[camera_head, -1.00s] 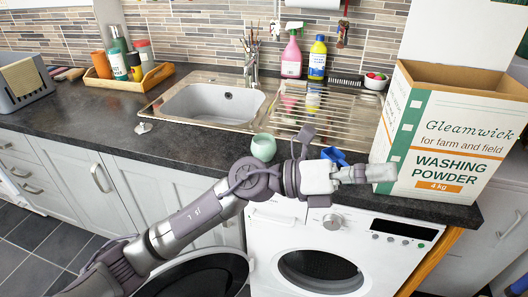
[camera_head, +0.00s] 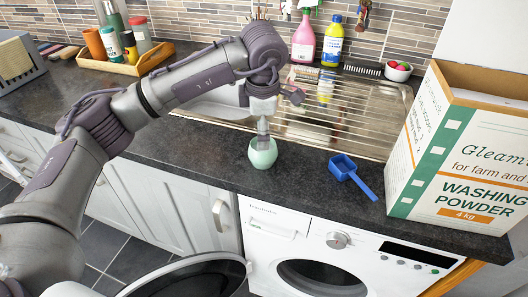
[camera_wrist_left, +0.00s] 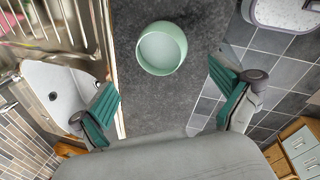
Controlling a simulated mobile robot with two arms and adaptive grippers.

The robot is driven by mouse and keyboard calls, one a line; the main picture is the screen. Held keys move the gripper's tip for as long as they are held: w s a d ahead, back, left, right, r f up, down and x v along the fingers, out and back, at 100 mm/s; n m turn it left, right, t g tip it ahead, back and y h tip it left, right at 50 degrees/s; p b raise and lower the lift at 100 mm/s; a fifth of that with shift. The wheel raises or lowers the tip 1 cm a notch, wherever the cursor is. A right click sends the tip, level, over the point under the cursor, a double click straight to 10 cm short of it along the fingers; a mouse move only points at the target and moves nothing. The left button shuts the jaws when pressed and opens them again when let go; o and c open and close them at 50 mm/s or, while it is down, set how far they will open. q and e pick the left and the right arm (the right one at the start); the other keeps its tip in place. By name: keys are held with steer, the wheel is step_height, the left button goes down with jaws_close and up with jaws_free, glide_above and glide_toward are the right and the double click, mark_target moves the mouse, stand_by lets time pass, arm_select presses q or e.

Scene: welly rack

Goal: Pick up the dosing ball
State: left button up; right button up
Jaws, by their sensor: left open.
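The dosing ball (camera_head: 263,152) is a pale green, open-topped round cup. It stands on the dark counter in front of the sink, above the left side of the washing machine. My left gripper (camera_head: 263,128) comes down from above, right over the ball in the head view. In the left wrist view the ball (camera_wrist_left: 161,48) lies ahead, between the lines of the two green-padded fingers and a little beyond their tips. The left gripper (camera_wrist_left: 168,98) is open and empty. My right gripper is in neither view.
A blue scoop (camera_head: 352,176) lies on the counter to the right of the ball. A large washing powder box (camera_head: 462,160) stands at the right. Behind is the metal drainer (camera_head: 340,118) of the sink. The washing machine's door (camera_head: 190,278) hangs open below the counter.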

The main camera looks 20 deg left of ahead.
mark_target(262, 153)
arm_select(q)
steer(key=x, duration=0.3)
steer(key=shift+w+f, duration=0.1)
steer(key=shift+f, duration=0.1)
steer(key=p+x, duration=0.1)
steer(key=x, duration=0.3)
steer(key=p+x, duration=0.1)
steer(key=x, duration=0.1)
steer(key=shift+s+f, duration=0.2)
steer(key=shift+f, duration=0.2)
steer(key=c, duration=1)
steer(key=shift+c, duration=0.9)
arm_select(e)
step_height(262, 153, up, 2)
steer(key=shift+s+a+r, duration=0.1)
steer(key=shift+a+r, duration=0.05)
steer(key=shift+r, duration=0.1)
